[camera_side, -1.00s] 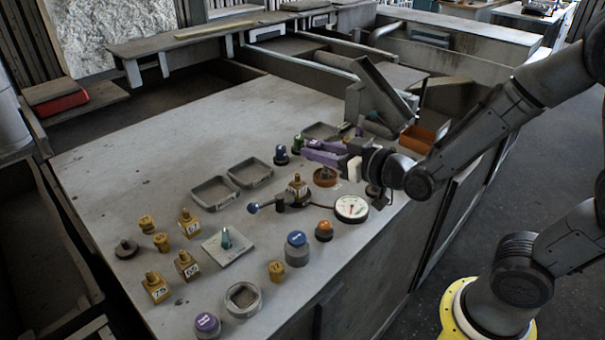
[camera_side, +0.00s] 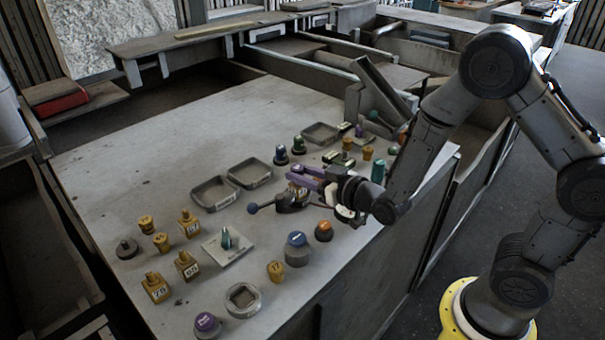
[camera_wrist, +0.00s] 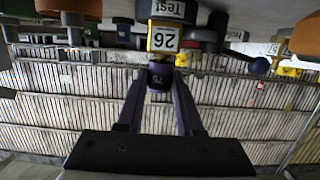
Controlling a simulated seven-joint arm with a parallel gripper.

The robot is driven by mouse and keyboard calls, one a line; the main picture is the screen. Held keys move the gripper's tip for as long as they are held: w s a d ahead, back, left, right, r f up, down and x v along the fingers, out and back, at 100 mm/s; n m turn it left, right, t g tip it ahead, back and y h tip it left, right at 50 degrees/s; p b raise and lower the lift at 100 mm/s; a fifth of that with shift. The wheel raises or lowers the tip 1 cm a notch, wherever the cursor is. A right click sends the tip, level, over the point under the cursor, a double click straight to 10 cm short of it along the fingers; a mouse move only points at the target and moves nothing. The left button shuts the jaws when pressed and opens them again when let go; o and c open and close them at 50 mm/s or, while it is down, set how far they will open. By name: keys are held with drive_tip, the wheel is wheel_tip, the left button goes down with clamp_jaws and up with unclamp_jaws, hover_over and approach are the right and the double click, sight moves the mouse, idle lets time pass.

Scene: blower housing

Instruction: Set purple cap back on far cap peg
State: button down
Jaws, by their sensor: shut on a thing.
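My gripper (camera_side: 298,176) has purple fingers and hangs over the right middle of the bench in the side view. In the wrist view my gripper (camera_wrist: 160,90) is shut on a small dark purple cap (camera_wrist: 160,77) marked with a number like 75. The cap is held at the fingertips, in front of a yellow block marked 26 (camera_wrist: 163,40). In the side view the held cap is too small to make out. Another purple-topped piece (camera_side: 207,323) stands at the bench's front edge. I cannot tell which peg is the far cap peg.
A blue-topped piece (camera_side: 297,239) and an orange-topped piece (camera_side: 324,231) stand near the front edge. Dark blue (camera_side: 280,153) and green (camera_side: 299,144) caps stand behind the gripper. Two grey trays (camera_side: 214,193) lie left of it. The bench's back left is clear.

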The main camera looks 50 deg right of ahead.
drive_tip(key=shift+f, duration=0.2)
drive_tip(key=c, duration=0.5)
unclamp_jaws()
drive_tip(key=shift+c, duration=0.2)
drive_tip(key=shift+s, duration=0.1)
drive_tip(key=s+r+g, duration=0.3)
drive_tip(key=s+r, duration=0.1)
drive_tip(key=s, duration=0.5)
drive_tip(key=s+r+g+y, duration=0.1)
drive_tip(key=s+r+g, duration=0.2)
drive_tip(key=s, duration=0.6)
drive_tip(key=shift+a+r+g, duration=0.15)
drive_tip(key=shift+r+g, duration=0.25)
drive_tip(key=shift+o, duration=0.4)
drive_tip(key=s+d+r+g+h, duration=0.1)
drive_tip(key=s+d+r+g, duration=0.1)
drive_tip(key=s, duration=0.7)
drive_tip(key=shift+s+d+r+g, duration=0.4)
drive_tip(key=shift+d+g, duration=0.25)
drive_tip(key=shift+g, duration=0.05)
